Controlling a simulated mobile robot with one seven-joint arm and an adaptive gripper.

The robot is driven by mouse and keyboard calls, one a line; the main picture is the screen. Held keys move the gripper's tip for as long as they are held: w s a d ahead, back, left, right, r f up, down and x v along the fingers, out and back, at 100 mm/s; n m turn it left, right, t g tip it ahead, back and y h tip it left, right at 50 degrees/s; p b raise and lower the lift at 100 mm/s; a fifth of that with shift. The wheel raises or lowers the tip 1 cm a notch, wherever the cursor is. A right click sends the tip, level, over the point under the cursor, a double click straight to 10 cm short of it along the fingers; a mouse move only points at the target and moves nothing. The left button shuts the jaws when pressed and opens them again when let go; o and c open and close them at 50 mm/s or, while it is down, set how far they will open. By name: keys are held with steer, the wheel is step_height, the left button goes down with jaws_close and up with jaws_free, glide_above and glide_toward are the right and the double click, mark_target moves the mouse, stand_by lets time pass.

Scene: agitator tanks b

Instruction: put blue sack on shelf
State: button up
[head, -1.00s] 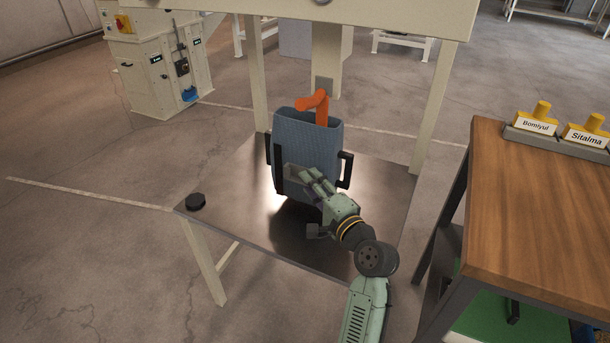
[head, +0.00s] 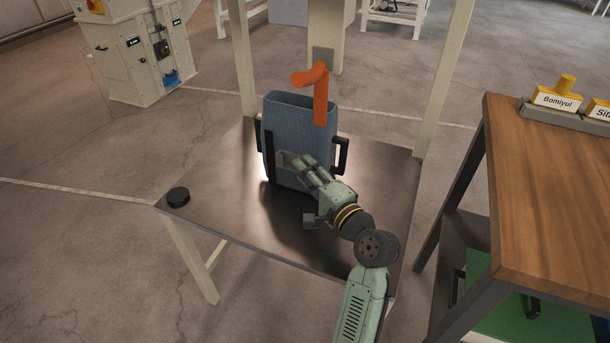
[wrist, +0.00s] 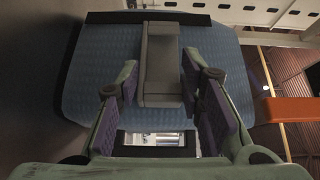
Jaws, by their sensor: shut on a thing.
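The blue sack (head: 298,120) stands upright above the dark metal table (head: 235,235), its open top up and a black handle (head: 342,155) on its right side. I cannot tell whether its base touches the table. My gripper (head: 292,162) is shut on the sack's near side. In the wrist view, a grey handle-like strap (wrist: 162,65) lies between the fingers (wrist: 160,95), against the blue sack wall (wrist: 95,75). The near lower part of the sack is partly hidden by my gripper. No shelf can be named with certainty; a wood-topped bench (head: 560,190) stands at right.
An orange lever (head: 320,95) overlaps the sack's top. Cream posts (head: 447,85) rise at the table's back corners. The bench carries yellow-handled labelled stamps (head: 557,97) and has a green lower surface (head: 500,300). Floor is open at left.

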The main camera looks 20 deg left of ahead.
steer(key=o, duration=1.3)
steer(key=shift+c, duration=0.2)
steer(key=b+v, duration=0.2)
steer(key=v, duration=1)
